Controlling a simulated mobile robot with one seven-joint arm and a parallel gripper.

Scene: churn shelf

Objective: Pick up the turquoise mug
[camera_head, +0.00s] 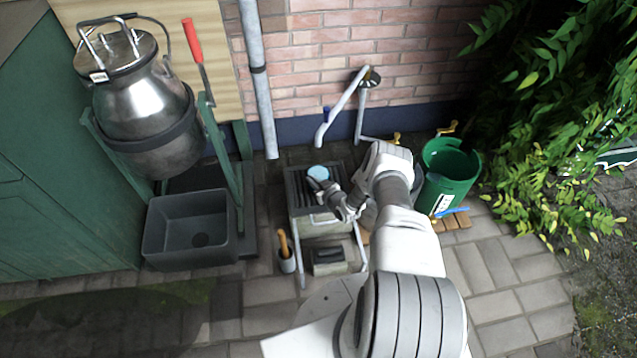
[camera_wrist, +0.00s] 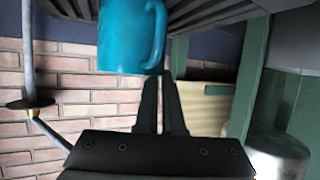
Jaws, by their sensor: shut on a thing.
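The turquoise mug (camera_head: 318,172) is at the top of the dark slatted shelf (camera_head: 299,192) in the head view, small and partly hidden by my gripper. In the wrist view the mug (camera_wrist: 124,38) is large at the top, with its handle (camera_wrist: 157,38) towards the right. My gripper (camera_wrist: 161,74) has its two dark fingers close together, with their tips at the handle. It is shut on the mug. In the head view my gripper (camera_head: 320,184) is just below the mug. I cannot tell whether the mug touches the slats.
A steel churn (camera_head: 150,115) on a green stand and a grey basin (camera_head: 190,229) are at the left. A green bucket (camera_head: 448,180) stands at the right. A grey pipe (camera_head: 257,75) and a brick wall (camera_head: 420,45) are behind. Paving is clear at lower right.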

